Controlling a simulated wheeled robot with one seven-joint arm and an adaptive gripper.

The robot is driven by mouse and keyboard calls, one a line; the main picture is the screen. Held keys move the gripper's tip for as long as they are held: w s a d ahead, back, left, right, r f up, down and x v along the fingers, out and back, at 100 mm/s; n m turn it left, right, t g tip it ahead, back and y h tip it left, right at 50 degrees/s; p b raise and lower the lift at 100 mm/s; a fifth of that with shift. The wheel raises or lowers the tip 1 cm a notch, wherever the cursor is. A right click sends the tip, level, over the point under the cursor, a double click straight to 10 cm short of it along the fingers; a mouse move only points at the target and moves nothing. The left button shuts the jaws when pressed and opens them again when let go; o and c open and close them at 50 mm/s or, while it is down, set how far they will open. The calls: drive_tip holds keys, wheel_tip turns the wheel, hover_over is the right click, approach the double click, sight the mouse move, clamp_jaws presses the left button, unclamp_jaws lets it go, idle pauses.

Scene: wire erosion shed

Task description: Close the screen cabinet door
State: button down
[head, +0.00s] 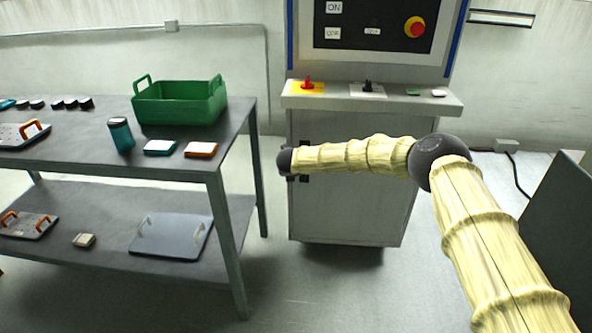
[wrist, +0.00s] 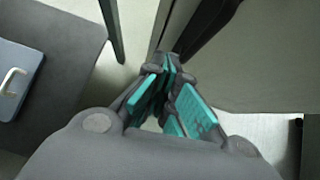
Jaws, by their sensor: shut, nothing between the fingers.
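The grey screen cabinet (head: 350,219) stands in the middle of the head view, under a control panel. Its front door looks flush with the body there, but I cannot tell whether it is fully shut. Short black parts, apparently a handle (head: 304,178), show at its left edge, partly hidden by my arm. In the wrist view, a pale panel (wrist: 265,60) fills the upper right, with a dark bar (wrist: 208,32) in front. My gripper (wrist: 172,68) has teal pads; its fingertips are together and empty close to the bar's lower end. Contact is unclear.
A dark two-level table (head: 228,160) stands left of the cabinet, carrying a green crate (head: 180,108) and small items. The cabinet ledge (head: 440,103) holds red and black knobs. A dark panel (head: 560,220) stands at right. Bare floor lies in front.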

drive_tip(key=v, duration=1)
drive_tip(key=s+d+f+n+g+p, duration=0.1)
drive_tip(key=s+d+f+n+p, duration=0.1)
drive_tip(key=s+f+n, duration=0.65)
drive_tip(key=s+d+f+n+g+p, duration=0.1)
drive_tip(key=s+d+f+n+p, duration=0.25)
drive_tip(key=s, duration=0.85)
drive_tip(key=s+d+f+n+g, duration=0.1)
drive_tip(key=s+d+f+n, duration=0.1)
drive_tip(key=s+f+n, duration=0.7)
drive_tip(key=s+d+r+n+g+p, duration=0.1)
drive_tip(key=s+d+n+g, duration=0.1)
drive_tip(key=s+d+n, duration=0.2)
drive_tip(key=s+d+r+n+g+p, duration=0.1)
drive_tip(key=s+d+n, duration=0.4)
drive_tip(key=s, duration=1.6)
drive_tip(key=s+d+r+n+g+p, duration=0.2)
drive_tip(key=s+d+n, duration=0.3)
drive_tip(key=s+d, duration=0.7)
drive_tip(key=shift+s+g+p, duration=0.35)
drive_tip(key=shift+s+g, duration=0.05)
drive_tip(key=shift+g, duration=0.1)
drive_tip(key=c, duration=2.2)
unclamp_jaws()
drive_tip(key=shift+d+r, duration=0.1)
drive_tip(key=shift+d, duration=0.05)
